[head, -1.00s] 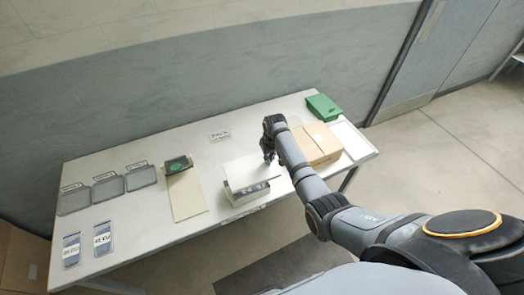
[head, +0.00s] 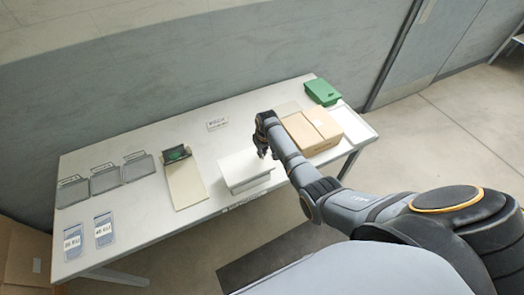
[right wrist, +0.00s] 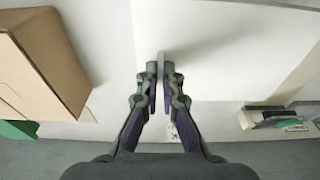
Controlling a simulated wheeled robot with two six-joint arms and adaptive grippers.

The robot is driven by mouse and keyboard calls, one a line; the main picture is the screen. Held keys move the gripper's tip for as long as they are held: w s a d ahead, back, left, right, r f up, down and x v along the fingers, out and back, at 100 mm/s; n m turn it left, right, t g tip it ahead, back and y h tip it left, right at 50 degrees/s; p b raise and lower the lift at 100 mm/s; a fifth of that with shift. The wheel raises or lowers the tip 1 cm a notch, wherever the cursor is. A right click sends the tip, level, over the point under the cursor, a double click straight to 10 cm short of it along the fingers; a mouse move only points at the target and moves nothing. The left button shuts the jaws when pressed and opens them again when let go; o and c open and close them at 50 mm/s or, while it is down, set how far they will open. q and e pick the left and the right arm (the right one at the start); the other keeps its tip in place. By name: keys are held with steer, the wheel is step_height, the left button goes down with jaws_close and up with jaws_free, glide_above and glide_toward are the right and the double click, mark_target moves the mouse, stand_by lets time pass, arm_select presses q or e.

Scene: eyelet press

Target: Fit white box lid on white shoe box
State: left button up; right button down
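The white box lid (head: 243,162) lies over the white shoe box (head: 250,184) near the front edge of the table in the head view. It looks nearly level and close down on the box; whether it is fully seated I cannot tell. My right gripper (head: 263,153) is at the lid's right edge. In the right wrist view, the fingertips of my right gripper (right wrist: 160,75) are close together with a thin pale edge, apparently the lid's rim, between them. The box's inside is hidden. My left gripper is not in view.
A cream board (head: 186,184) with a dark device (head: 175,154) lies left of the box. Grey trays (head: 106,179) and blue packets (head: 104,229) lie farther left. A small sign (head: 217,124) stands behind.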

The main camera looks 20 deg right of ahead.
mark_target(262, 159)
steer(key=shift+f+b, duration=0.8)
steer(key=shift+f, duration=0.7)
steer(key=shift+p, duration=0.45)
steer(key=shift+f+b, duration=0.95)
steer(key=shift+f, duration=0.2)
steer(key=c, duration=1.4)
jaws_free()
steer(key=shift+c, duration=0.2)
steer(key=shift+r, duration=0.1)
step_height(262, 159, up, 12)
steer(key=s, duration=0.1)
steer(key=shift+s, duration=0.4)
